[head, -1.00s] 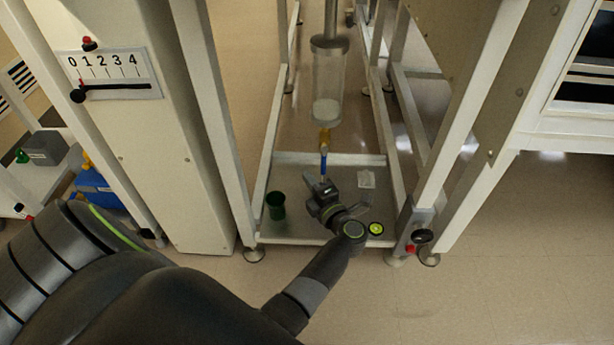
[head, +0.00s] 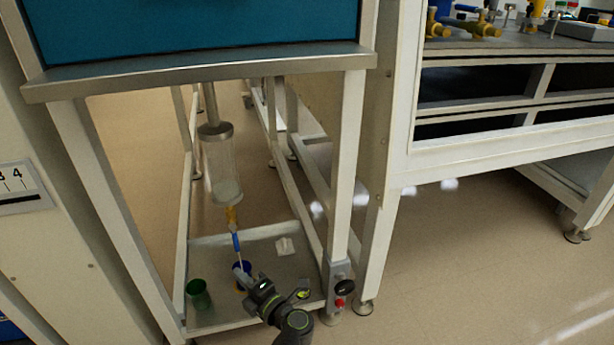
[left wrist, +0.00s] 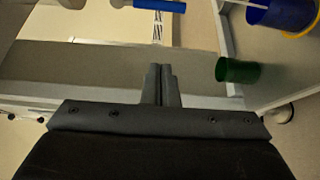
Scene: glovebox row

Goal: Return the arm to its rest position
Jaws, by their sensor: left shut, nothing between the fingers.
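My left gripper (head: 245,274) is low in the frame in the head view, over the front part of the lower shelf (head: 215,318) under the glovebox. It is shut and empty; its closed fingers also show in the left wrist view (left wrist: 160,85). A blue cup (head: 240,284) is partly hidden behind the gripper in the head view. In the left wrist view the blue cup (left wrist: 283,12) is at the upper right, apart from the fingers. My right gripper is in neither view.
A green cup (head: 198,294) stands on the shelf, left of the gripper. Frame legs (head: 345,190) stand close on both sides. Open floor (head: 480,270) lies to the right.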

